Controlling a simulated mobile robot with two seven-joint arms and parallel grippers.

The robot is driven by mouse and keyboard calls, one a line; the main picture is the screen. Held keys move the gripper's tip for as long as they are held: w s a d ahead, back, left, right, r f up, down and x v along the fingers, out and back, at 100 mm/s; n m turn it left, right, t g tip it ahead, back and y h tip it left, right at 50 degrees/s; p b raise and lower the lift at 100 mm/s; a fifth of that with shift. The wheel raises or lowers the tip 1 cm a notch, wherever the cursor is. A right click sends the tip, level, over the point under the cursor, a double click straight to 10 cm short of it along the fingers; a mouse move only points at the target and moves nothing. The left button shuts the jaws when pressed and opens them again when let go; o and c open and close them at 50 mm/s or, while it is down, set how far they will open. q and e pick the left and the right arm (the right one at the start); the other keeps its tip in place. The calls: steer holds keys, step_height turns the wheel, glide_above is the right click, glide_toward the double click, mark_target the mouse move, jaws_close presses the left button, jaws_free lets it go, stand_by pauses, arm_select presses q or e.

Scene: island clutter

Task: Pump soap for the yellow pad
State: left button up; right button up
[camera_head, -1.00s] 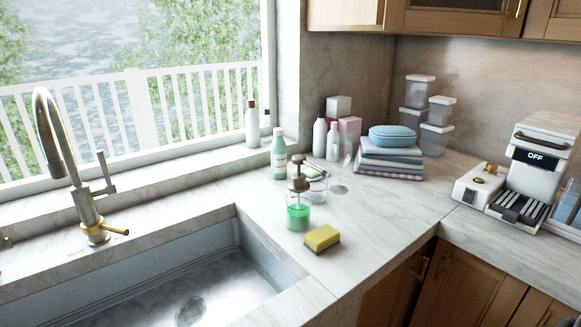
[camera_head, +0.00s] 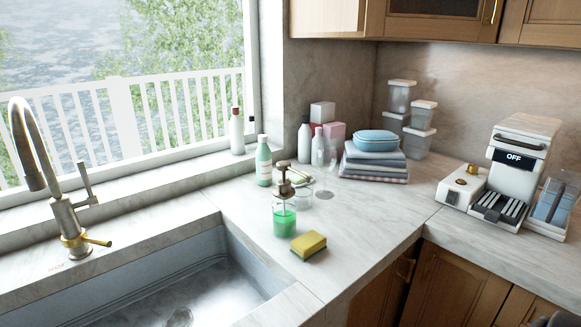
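The yellow pad (camera_head: 309,243) lies flat on the marble counter, just right of the sink's corner. It has a yellow top and a darker lower layer. The soap pump bottle (camera_head: 284,214) stands upright behind it and slightly left. The bottle is clear with green soap in its lower part and a bronze pump head on top. Pad and bottle are apart. Neither of my grippers can be made out in the head view.
The sink (camera_head: 190,284) and tap (camera_head: 62,205) lie to the left. A green bottle (camera_head: 263,160) and a glass dish (camera_head: 301,194) stand behind the pump. Folded cloths (camera_head: 374,165) and an appliance (camera_head: 513,170) stand farther right. The counter right of the pad is clear.

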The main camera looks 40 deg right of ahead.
jaws_close()
stand_by(0.3)
stand_by(1.4)
